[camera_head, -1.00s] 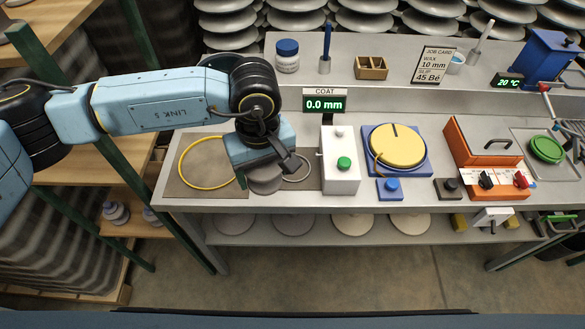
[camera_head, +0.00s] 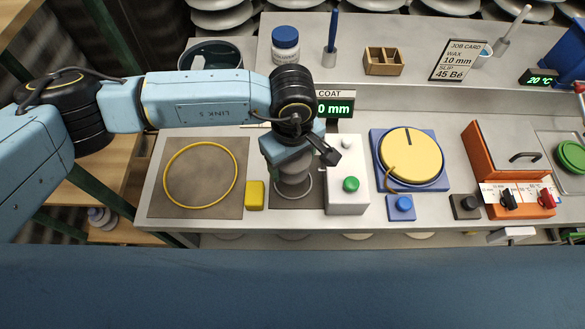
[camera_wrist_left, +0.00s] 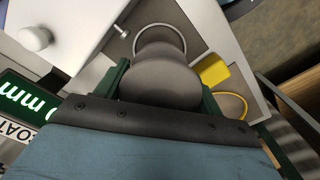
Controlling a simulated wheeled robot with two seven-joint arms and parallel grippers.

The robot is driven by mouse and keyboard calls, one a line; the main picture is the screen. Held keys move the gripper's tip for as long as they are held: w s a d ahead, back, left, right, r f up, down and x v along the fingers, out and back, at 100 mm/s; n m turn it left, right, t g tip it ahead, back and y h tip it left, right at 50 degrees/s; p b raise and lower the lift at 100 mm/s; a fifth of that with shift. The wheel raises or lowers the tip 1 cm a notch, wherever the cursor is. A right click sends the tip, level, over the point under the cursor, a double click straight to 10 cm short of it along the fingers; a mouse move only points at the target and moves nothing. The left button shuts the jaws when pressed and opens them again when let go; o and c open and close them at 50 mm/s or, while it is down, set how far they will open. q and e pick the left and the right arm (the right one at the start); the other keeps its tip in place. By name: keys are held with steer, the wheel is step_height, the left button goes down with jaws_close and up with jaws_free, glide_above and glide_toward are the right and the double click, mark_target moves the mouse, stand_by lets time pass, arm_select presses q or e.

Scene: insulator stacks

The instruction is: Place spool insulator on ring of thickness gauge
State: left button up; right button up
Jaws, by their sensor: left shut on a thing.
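My left gripper (camera_head: 293,172) is shut on the grey spool insulator (camera_head: 294,186), which is upright just left of the white gauge box. In the left wrist view the spool insulator (camera_wrist_left: 160,75) sits between the two dark green fingers. The thin grey ring (camera_head: 308,186) of the thickness gauge (camera_head: 347,190) shows partly around the spool's lower end; it also shows in the left wrist view (camera_wrist_left: 183,38). I cannot tell whether the spool touches the ring. The gauge display (camera_head: 333,108) is partly hidden by my arm. My right gripper is not in view.
A yellow ring (camera_head: 165,180) lies on a dark mat (camera_head: 160,208) at the left, with a yellow block (camera_head: 254,195) beside it. A blue unit with a yellow disc (camera_head: 411,155) and an orange box (camera_head: 490,150) stand to the right. A jar (camera_head: 285,45) stands on the back shelf.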

arm_select(q)
steer(key=shift+f, duration=0.9)
step_height(320, 180, down, 3)
steer(key=shift+r, duration=0.1)
steer(key=shift+w+f, duration=0.1)
steer(key=shift+f, duration=0.35)
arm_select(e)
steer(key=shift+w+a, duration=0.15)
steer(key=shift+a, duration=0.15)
